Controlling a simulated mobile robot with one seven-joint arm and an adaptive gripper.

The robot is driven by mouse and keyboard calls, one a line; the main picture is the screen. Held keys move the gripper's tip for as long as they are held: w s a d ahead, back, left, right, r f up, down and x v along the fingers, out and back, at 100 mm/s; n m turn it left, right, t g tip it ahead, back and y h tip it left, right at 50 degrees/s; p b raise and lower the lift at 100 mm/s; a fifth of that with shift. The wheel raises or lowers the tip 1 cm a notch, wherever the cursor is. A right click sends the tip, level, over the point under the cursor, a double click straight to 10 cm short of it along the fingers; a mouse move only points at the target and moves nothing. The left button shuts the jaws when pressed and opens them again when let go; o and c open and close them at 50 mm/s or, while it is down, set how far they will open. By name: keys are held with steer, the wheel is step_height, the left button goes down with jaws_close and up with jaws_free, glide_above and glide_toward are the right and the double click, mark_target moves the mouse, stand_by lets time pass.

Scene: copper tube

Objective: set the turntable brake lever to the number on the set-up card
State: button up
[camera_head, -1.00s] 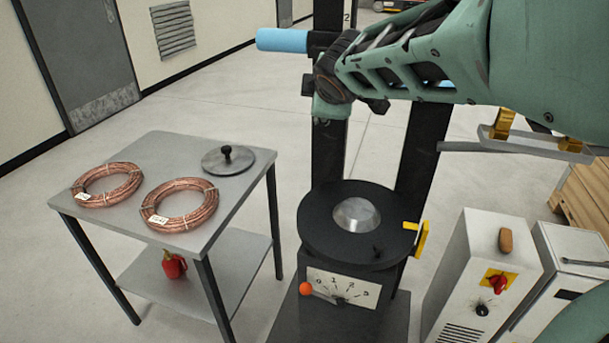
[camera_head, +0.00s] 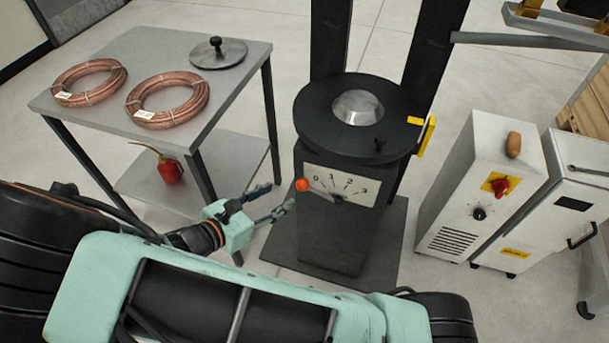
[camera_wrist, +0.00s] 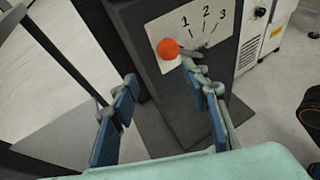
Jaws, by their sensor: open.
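The brake lever's orange knob (camera_head: 302,185) is at the left end of the white scale plate (camera_head: 345,187), beside the 0 on the turntable pedestal's front. In the wrist view the knob (camera_wrist: 168,48) covers the left end of the plate, and 1, 2 and 3 are readable. The black turntable (camera_head: 315,112) with a pale dome sits on top. My gripper (camera_head: 280,197) is open and empty, just left of and below the knob. In the wrist view my gripper's blue-padded fingers (camera_wrist: 160,80) are spread, with the knob beyond their tips. I cannot make out a set-up card now.
A grey table (camera_head: 215,100) at left bears two tagged copper coils (camera_head: 168,98) and a round lid (camera_head: 218,54). A red container (camera_head: 170,170) is on its lower shelf. A white cabinet (camera_head: 465,200) with a red switch stands right of the pedestal.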

mark_target(303, 183)
steer(key=s+d+f+n+t+b, duration=0.1)
steer(key=s+d+f+n+t, duration=0.15)
steer(key=n+t, duration=0.2)
steer(key=shift+t, duration=0.35)
steer(key=x, duration=0.3)
steer(key=b+x, duration=0.1)
steer(key=x, duration=0.2)
steer(key=b+x, duration=0.1)
steer(key=x, duration=0.2)
steer(key=shift+w+d+r, duration=0.1)
steer(key=shift+r, duration=0.15)
steer(key=shift+c, duration=0.7)
jaws_close()
